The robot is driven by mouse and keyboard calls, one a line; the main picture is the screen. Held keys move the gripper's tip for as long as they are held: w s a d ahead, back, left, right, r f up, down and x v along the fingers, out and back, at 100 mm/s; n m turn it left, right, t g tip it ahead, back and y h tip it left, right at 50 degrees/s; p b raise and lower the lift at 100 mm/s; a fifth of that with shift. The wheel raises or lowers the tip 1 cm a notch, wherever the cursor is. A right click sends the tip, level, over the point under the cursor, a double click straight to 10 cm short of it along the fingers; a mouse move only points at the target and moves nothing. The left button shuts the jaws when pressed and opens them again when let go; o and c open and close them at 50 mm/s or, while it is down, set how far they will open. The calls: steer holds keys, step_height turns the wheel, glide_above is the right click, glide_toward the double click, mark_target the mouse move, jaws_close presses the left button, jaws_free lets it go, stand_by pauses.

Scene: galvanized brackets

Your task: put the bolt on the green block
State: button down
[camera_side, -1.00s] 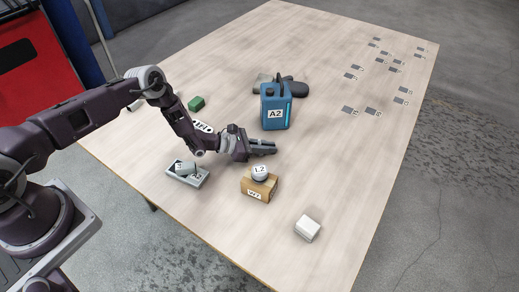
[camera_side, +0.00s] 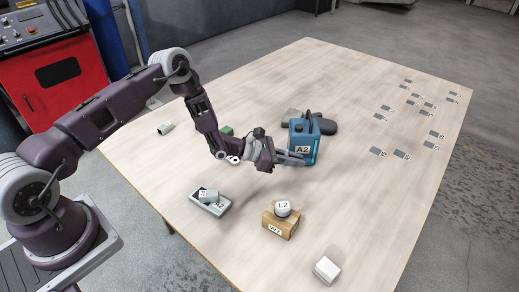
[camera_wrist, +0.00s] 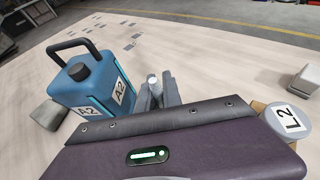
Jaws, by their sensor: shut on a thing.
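My gripper (camera_side: 291,158) is held over the table in front of the blue jug in the side view. In the wrist view its fingers (camera_wrist: 157,94) are shut on a small light-grey cylindrical piece, the bolt (camera_wrist: 153,80), whose rounded end shows between them. In the side view the bolt cannot be made out. The green block (camera_side: 227,131) sits on the table behind my arm, left of my gripper, and is partly hidden by the arm. It is not seen in the wrist view.
The blue A2 jug (camera_side: 304,143) stands close to my fingers, with dark and grey items behind it. A brown box (camera_side: 279,223) bears a round L2 piece (camera_side: 283,208). A grey tray (camera_side: 222,211) holds a grey part. A white block (camera_side: 326,270) lies nearer. The table's far middle is clear.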

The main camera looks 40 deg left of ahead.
step_height(320, 180, up, 8)
steer(key=r, duration=0.1)
steer(key=w+a+n+t+y, duration=0.1)
steer(key=w+a+n+y, duration=0.15)
steer(key=a, duration=0.95)
steer(key=w+a+n+t+y, duration=0.1)
steer(key=w+a+n+y, duration=0.2)
steer(key=a, duration=0.9)
steer(key=w+a+n+t+y, duration=0.1)
steer(key=a+n+t+y, duration=0.2)
steer(key=a, duration=0.9)
steer(key=shift+g+y, duration=0.25)
steer(key=shift+g, duration=0.45)
step_height(320, 180, down, 16)
steer(key=shift+w+r, duration=0.1)
steer(key=shift+r, duration=0.05)
steer(key=c, duration=1.5)
jaws_free()
